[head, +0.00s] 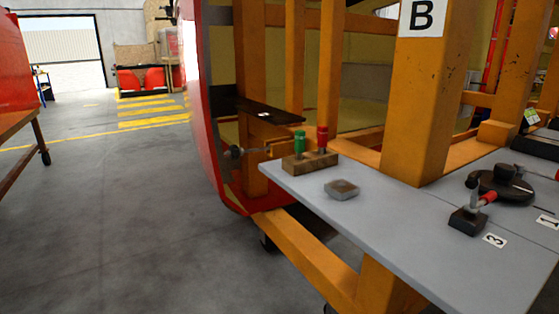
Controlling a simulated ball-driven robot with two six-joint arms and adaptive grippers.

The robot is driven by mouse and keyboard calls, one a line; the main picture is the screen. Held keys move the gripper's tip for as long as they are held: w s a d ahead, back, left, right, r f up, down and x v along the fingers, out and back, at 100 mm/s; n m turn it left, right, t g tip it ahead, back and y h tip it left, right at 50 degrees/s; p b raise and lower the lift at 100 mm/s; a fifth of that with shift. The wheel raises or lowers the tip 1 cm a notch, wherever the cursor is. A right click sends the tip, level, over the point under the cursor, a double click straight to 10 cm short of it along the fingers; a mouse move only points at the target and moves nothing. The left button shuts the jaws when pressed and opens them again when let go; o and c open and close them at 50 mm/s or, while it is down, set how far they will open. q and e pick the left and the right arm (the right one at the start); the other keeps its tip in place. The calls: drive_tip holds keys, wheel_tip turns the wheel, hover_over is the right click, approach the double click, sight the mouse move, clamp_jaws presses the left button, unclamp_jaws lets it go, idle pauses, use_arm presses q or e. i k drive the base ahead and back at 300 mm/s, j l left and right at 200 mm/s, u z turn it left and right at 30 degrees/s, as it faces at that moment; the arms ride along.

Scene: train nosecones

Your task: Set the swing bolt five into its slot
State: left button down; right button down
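A small metal bolt-like part (237,152) with a round end sticks out at the inner edge of the red nosecone shell (203,115), below a dark flat plate (258,111). It may be the swing bolt, but no number marks it and its slot cannot be made out. It lies roughly level, pointing right toward the orange frame. Neither of my grippers is in view.
A grey table (400,235) fills the lower right. It carries a wooden block (310,161) with green and red pieces, a small grey block (342,189), and a red-handled clamp (470,215). Orange posts (415,110) stand behind. Floor at left (120,220) is clear.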

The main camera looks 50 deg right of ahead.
sight(253, 150)
drive_tip(key=i+z, duration=0.4)
drive_tip(key=i, duration=0.2)
drive_tip(key=i+z, duration=0.35)
drive_tip(key=i, duration=0.2)
drive_tip(key=i+j+z, duration=0.4)
drive_tip(key=i, duration=0.15)
drive_tip(key=l, duration=0.1)
